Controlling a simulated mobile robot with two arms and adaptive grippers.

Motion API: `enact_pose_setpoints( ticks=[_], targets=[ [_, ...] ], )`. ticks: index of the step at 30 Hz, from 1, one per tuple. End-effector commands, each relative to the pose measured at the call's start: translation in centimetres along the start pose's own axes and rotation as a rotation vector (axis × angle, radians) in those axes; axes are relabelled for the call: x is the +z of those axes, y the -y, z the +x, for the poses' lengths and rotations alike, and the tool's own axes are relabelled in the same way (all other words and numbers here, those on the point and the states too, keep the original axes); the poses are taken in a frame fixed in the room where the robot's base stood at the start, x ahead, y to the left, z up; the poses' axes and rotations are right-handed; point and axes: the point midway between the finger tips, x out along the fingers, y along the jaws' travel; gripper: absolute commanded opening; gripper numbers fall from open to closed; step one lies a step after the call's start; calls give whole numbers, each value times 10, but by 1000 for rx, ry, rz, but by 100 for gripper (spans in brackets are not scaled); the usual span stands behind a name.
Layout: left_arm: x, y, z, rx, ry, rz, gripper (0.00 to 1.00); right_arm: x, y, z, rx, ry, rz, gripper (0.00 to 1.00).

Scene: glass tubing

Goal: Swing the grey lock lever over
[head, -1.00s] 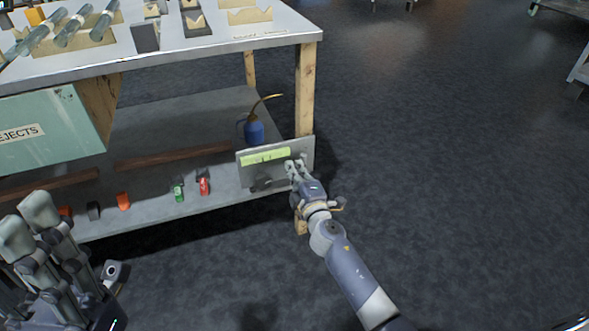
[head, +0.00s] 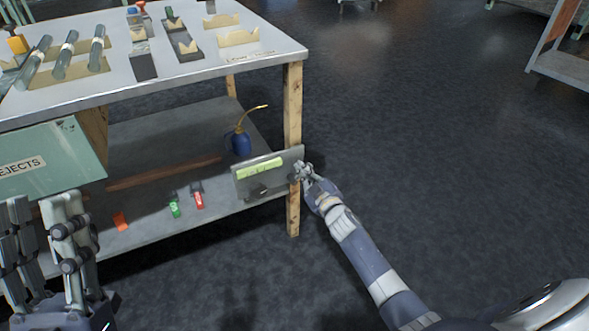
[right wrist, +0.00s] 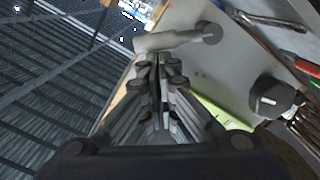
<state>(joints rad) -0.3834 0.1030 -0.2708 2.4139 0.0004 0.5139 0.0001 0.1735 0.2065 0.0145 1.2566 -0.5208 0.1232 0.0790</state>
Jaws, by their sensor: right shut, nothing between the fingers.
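A grey panel (head: 278,180) with a yellow-green label (head: 260,168) stands at the right front of the bench's lower shelf. The grey lock lever (right wrist: 172,41) shows in the right wrist view as a pale bar with a round end on the panel's face. My right gripper (head: 300,170) is at the panel's right edge. Its shut, empty fingertips (right wrist: 160,62) are right by the lever; I cannot tell whether they touch it. In the head view the gripper hides much of the lever. My left gripper (head: 45,203) is at lower left, its fingers apart and empty.
A dark block-like fitting (head: 258,191) sits low on the panel; it also shows in the right wrist view (right wrist: 270,97). A wooden bench leg (head: 292,105) stands beside the panel. A blue oil can (head: 240,144) and red and green clamps are on the shelf. Floor to the right is clear.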

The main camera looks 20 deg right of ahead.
Motion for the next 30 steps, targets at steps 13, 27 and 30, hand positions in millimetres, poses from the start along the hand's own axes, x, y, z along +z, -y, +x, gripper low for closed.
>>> enact_pose_setpoints(
  ticks=[13, 27, 30],
  targets=[
    [74, 8, -11, -14, 393, 19, 40, 16, -10, 1, -14, 1, 271, 0],
    [89, 10, -19, -18, 473, 22, 40, 20, -10, 1, -18, 0, 340, 0],
    [89, 10, -19, -18, 473, 22, 40, 20, -10, 1, -18, 0, 339, 0]
  ],
)
